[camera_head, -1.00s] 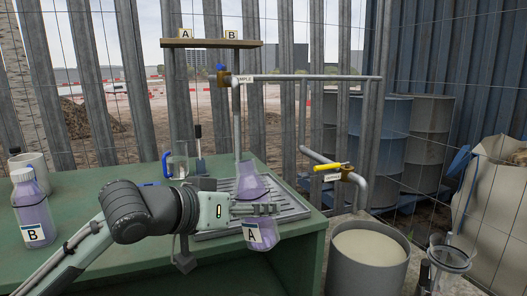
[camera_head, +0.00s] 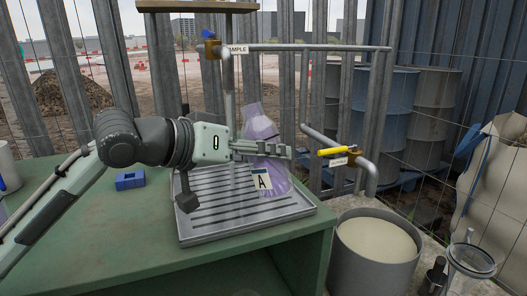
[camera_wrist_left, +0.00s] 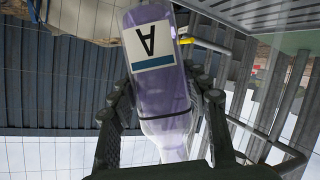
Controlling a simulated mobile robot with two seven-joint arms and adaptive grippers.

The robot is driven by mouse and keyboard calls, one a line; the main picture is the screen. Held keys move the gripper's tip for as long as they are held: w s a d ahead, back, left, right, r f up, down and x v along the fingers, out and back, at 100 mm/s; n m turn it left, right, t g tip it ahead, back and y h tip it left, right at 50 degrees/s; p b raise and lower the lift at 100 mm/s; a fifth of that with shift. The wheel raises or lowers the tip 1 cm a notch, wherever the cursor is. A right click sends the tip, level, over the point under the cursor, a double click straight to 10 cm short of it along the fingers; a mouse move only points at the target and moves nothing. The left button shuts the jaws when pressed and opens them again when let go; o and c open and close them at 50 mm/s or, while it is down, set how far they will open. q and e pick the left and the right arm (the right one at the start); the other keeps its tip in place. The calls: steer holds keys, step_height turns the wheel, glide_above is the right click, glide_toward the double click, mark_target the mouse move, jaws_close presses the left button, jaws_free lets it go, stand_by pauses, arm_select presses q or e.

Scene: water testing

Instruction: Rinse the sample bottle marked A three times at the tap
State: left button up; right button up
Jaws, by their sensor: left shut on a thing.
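The sample bottle marked A (camera_head: 268,191) is clear purple with a white label and has no cap that I can see. My left gripper (camera_head: 280,150) is shut around its upper body and holds it slightly tilted, neck up, over the metal drip tray (camera_head: 190,232). In the left wrist view the bottle (camera_wrist_left: 165,95) lies between both fingers (camera_wrist_left: 165,110), its label A upside down. The sample tap (camera_head: 213,48), brass with a blue handle and a SAMPLE tag, is above and left of the bottle. My right gripper is not in view.
A yellow-handled tap (camera_head: 337,151) with a tag is on a pipe at right, above a grey bucket (camera_head: 340,250) of pale liquid. A blue block (camera_head: 130,180) lies on the green table (camera_head: 120,240). A glass funnel (camera_head: 470,262) stands at lower right.

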mark_target(263, 180)
arm_select(q)
steer(key=f, duration=0.1)
steer(key=f+n, duration=0.1)
steer(key=s+d+f, duration=0.1)
steer(key=shift+f+g+h+b, duration=0.2)
steer(key=shift+g+h+b, duration=0.1)
steer(key=shift+h+b, duration=0.1)
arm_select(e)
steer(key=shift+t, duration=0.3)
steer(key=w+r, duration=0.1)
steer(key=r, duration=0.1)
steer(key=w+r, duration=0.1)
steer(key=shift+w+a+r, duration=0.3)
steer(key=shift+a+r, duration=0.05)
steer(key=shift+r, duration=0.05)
arm_select(q)
steer(key=shift+n, duration=0.3)
steer(key=shift+s+d+r+n+h, duration=0.4)
steer(key=shift+r+n+h, duration=0.1)
steer(key=shift+r+n, duration=0.2)
steer(key=shift+f, duration=0.3)
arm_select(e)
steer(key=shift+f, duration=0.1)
arm_select(q)
steer(key=shift+d+f, duration=0.1)
steer(key=shift+f, duration=0.55)
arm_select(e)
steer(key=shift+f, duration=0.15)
